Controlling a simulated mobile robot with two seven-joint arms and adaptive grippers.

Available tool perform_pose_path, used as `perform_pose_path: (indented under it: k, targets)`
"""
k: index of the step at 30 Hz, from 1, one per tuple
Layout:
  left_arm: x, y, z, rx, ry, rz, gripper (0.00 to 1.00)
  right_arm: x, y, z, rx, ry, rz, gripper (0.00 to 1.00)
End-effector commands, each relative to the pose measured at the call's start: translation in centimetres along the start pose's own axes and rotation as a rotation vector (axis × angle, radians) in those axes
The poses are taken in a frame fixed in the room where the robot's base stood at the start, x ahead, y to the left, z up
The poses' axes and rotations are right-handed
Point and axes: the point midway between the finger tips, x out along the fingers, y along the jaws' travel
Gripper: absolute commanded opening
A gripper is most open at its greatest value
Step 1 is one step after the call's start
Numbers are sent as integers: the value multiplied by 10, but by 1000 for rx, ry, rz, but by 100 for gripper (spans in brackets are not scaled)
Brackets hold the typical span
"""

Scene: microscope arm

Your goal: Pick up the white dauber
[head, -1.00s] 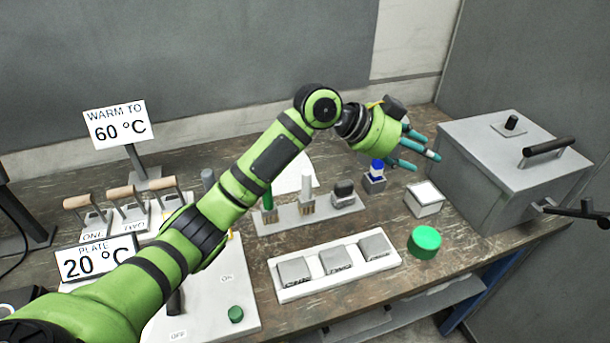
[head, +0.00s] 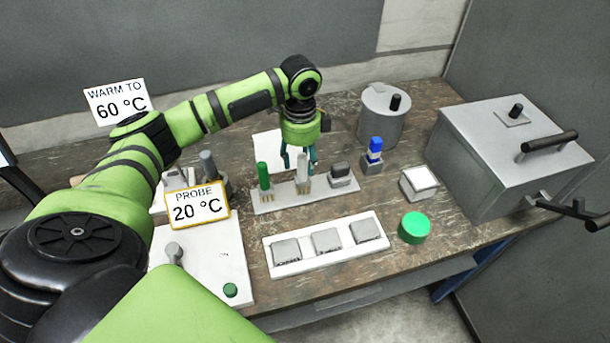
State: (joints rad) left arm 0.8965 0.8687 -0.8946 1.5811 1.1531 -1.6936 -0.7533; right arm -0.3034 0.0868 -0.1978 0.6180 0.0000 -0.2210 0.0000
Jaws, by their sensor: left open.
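The white dauber (head: 303,171) stands upright in the grey rack (head: 268,204), between a green-handled dauber (head: 264,176) and a dark grey block-like tool (head: 340,172). My left gripper (head: 299,164) points down at the white dauber, with its teal fingers open. One finger shows on each side of the dauber's upper part in the picture; I cannot tell whether either touches it. My right gripper is not in view.
A blue-topped bottle (head: 375,149), a lidded grey pot (head: 382,117) and a small white-topped box (head: 419,182) stand to the right. A white tray with grey blocks (head: 300,262) lies in front.

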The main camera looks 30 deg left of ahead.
Motion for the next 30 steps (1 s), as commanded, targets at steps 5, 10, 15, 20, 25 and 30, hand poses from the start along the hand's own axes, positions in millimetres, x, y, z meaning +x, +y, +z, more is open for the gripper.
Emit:
perform_pose_path:
  k: [5,10,15,20,25,30]
  targets:
    - [25,0,-2,0,-1,4,52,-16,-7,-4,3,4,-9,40]
    - [35,0,-2,1,0,0,52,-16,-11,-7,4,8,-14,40]
    - [35,-1,-2,1,0,-1,52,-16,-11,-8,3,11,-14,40]
    - [35,-1,-2,1,1,-1,0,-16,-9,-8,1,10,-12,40]
    - [35,-1,-2,1,1,-1,0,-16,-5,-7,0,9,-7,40]
    - [34,-1,-2,1,1,-2,0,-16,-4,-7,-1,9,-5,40]
